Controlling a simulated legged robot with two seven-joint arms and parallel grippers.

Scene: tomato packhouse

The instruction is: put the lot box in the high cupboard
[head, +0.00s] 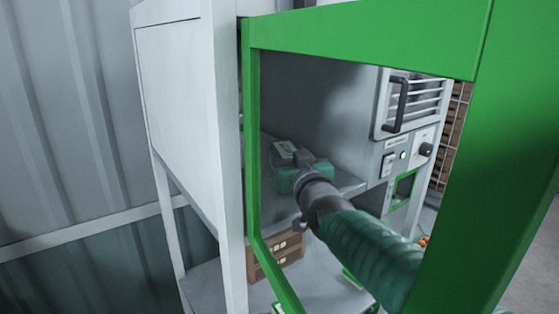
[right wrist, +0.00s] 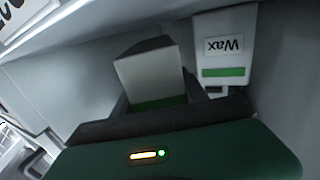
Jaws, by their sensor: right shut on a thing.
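My right gripper (head: 302,165) reaches past the green door frame (head: 253,150) into the pale grey cupboard (head: 183,95). It is over the upper shelf (head: 345,183). In the right wrist view it is shut on a small pale box with a green band, which I take as the lot box (right wrist: 148,72). The box looks tilted in that view. In the head view the gripper largely hides what it holds, and I cannot tell whether the box touches the shelf. My left gripper is not in view.
A white box marked Wax (right wrist: 226,48) is beside the held box in the right wrist view. A grey machine with a black handle (head: 397,105) is at the right. The green frame stands close around my right arm.

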